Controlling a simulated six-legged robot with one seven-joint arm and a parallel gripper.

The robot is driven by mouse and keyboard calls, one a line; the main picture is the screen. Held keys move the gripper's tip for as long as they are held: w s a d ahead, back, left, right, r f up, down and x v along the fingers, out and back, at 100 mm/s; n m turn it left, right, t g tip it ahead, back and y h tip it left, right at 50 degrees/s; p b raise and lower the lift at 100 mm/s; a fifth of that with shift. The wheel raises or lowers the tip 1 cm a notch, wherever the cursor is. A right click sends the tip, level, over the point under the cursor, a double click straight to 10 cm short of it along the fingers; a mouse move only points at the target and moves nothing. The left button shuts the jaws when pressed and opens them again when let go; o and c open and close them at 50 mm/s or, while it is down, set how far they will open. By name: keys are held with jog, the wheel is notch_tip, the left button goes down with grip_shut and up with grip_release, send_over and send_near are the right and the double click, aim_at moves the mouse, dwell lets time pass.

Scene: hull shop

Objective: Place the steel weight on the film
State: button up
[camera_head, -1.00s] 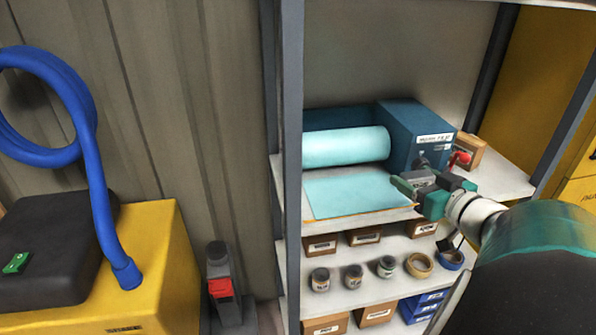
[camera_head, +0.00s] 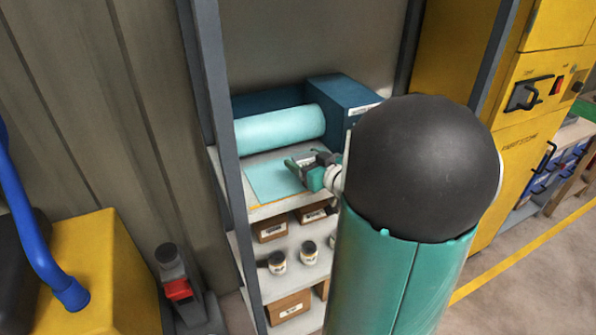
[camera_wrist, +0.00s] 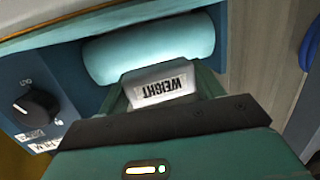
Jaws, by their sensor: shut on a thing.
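The steel weight (camera_wrist: 160,88) is a grey block labelled WEIGHT, held between the jaws in the wrist view. My gripper (camera_head: 306,166) is shut on it in the head view, over the right part of the film. The film (camera_head: 272,181) is a light blue sheet lying flat on the shelf, in front of its pale blue roll (camera_head: 280,128). The roll also shows in the wrist view (camera_wrist: 148,50), beyond the weight. I cannot tell whether the weight touches the film.
A dark blue dispenser box (camera_head: 342,98) stands at the roll's right end; its knob (camera_wrist: 35,107) shows in the wrist view. A grey shelf post (camera_head: 218,120) rises at the left. Jars (camera_head: 278,262) and small boxes (camera_head: 271,228) fill the lower shelves. My arm hides the shelf's right side.

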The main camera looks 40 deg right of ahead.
jog(key=shift+w+a+f, duration=0.15)
jog(key=shift+w+f, duration=0.55)
jog(key=shift+f, duration=1.5)
jog(key=shift+f, duration=0.15)
jog(key=o, duration=1.4)
